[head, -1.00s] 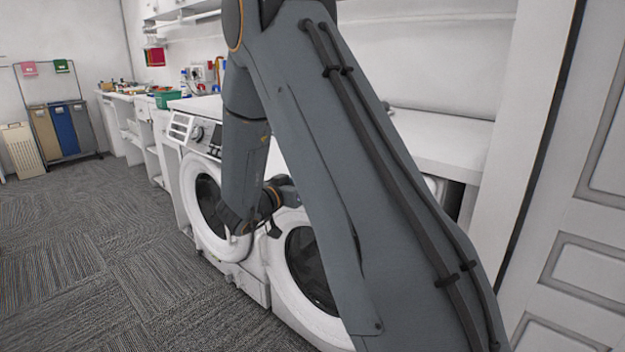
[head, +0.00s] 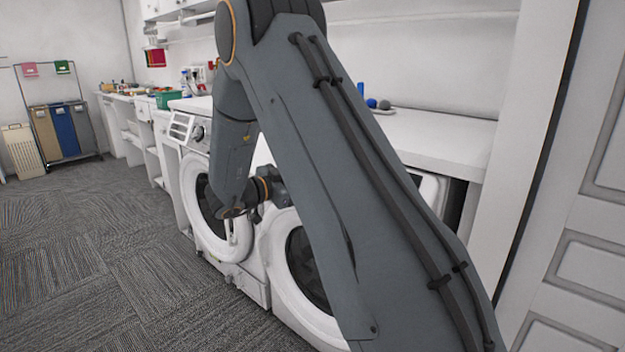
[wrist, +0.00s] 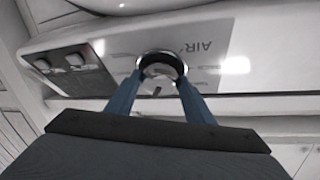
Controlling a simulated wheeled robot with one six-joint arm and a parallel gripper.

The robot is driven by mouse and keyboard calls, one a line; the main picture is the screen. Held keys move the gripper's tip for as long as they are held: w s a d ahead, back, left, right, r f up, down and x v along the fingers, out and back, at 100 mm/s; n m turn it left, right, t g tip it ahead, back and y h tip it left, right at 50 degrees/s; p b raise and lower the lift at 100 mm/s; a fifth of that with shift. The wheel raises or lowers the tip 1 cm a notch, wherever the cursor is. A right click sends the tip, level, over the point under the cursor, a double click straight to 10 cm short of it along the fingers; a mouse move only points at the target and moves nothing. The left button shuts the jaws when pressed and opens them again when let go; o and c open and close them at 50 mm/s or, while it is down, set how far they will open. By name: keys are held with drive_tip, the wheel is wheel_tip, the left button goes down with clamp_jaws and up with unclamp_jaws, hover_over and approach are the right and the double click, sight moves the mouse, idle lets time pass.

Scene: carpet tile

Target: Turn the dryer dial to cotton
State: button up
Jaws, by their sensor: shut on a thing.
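In the wrist view, the dryer dial (wrist: 162,66) is a round knob with a bright chrome ring, set on the pale grey control panel (wrist: 215,75). My gripper (wrist: 161,76) has its two blue-grey fingers closed in on the dial from both sides, gripping it. Large letters reading "AIR" show on the panel beside the dial, and a small dark mark lies between the fingers. I cannot read the cotton label or which setting the dial points to.
A second front-loading machine (head: 188,205) with its own knob stands to the left. A counter (head: 440,135) runs at the right, with a blue bottle and small balls on it. Hampers (head: 68,130) stand far left. The carpet (head: 90,250) at left is clear.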

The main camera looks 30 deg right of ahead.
drive_tip(key=shift+w+m+g, duration=0.15)
drive_tip(key=shift+m+g, duration=0.85)
drive_tip(key=shift+m, duration=0.9)
drive_tip(key=shift+r+y+b, duration=0.1)
drive_tip(key=shift+y+b, duration=0.2)
drive_tip(key=o, duration=1)
drive_tip(key=shift+o, duration=0.2)
drive_tip(key=a, duration=0.7)
drive_tip(key=shift+s+a+r, duration=0.2)
drive_tip(key=shift+a+r, duration=0.15)
drive_tip(key=shift+a, duration=0.05)
